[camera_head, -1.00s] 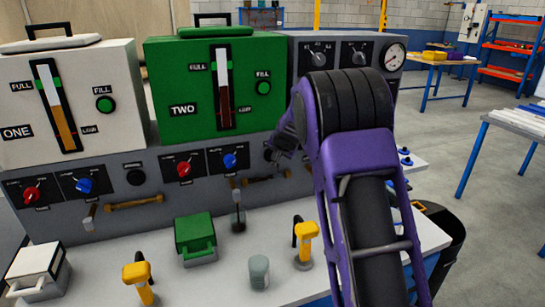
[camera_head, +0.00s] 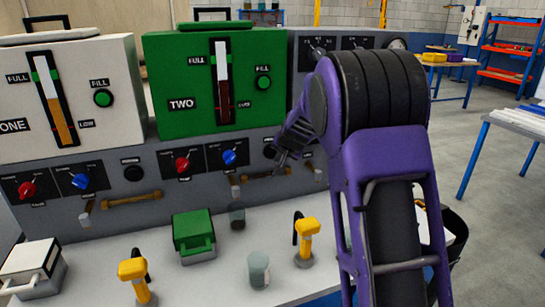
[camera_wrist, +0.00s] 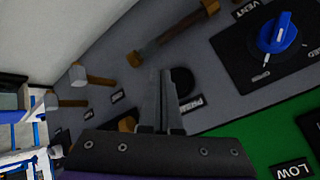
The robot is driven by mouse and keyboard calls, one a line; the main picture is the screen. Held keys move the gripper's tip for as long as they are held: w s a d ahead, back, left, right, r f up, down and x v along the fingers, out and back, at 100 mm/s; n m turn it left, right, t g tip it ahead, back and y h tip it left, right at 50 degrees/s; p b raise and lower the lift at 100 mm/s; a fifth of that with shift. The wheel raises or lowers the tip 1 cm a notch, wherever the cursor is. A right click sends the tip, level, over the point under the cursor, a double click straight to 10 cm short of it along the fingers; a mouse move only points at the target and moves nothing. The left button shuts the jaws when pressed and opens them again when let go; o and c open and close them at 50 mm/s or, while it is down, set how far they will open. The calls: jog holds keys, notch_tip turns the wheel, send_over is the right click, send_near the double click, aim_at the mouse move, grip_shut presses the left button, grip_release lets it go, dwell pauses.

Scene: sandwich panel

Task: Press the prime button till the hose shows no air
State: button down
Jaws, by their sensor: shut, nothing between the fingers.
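The green unit marked TWO (camera_head: 215,105) stands above a grey panel with a red knob (camera_head: 182,164) and a blue knob (camera_head: 229,157), also in the wrist view (camera_wrist: 277,33). A round black button (camera_head: 269,152) sits right of the blue knob; the wrist view shows it (camera_wrist: 183,81) beside a small label, hard to read. My gripper (camera_head: 282,163) is shut and empty, just in front of the panel by this button. In the wrist view its fingertips (camera_wrist: 163,74) overlap the button's edge; contact cannot be told. The brown hose (camera_wrist: 172,38) runs below the button; air in it cannot be made out.
The white unit ONE (camera_head: 95,85) at left has its own black button (camera_head: 133,173) and brown hose (camera_head: 131,199). Yellow-handled fittings (camera_head: 134,270), a green-lidded box (camera_head: 193,232) and a grey jar (camera_head: 258,268) stand on the bench below my arm.

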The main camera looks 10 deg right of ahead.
jog(key=s, duration=0.2)
jog(key=shift+s+d, duration=0.3)
jog(key=shift+s, duration=0.1)
dwell(2.9)
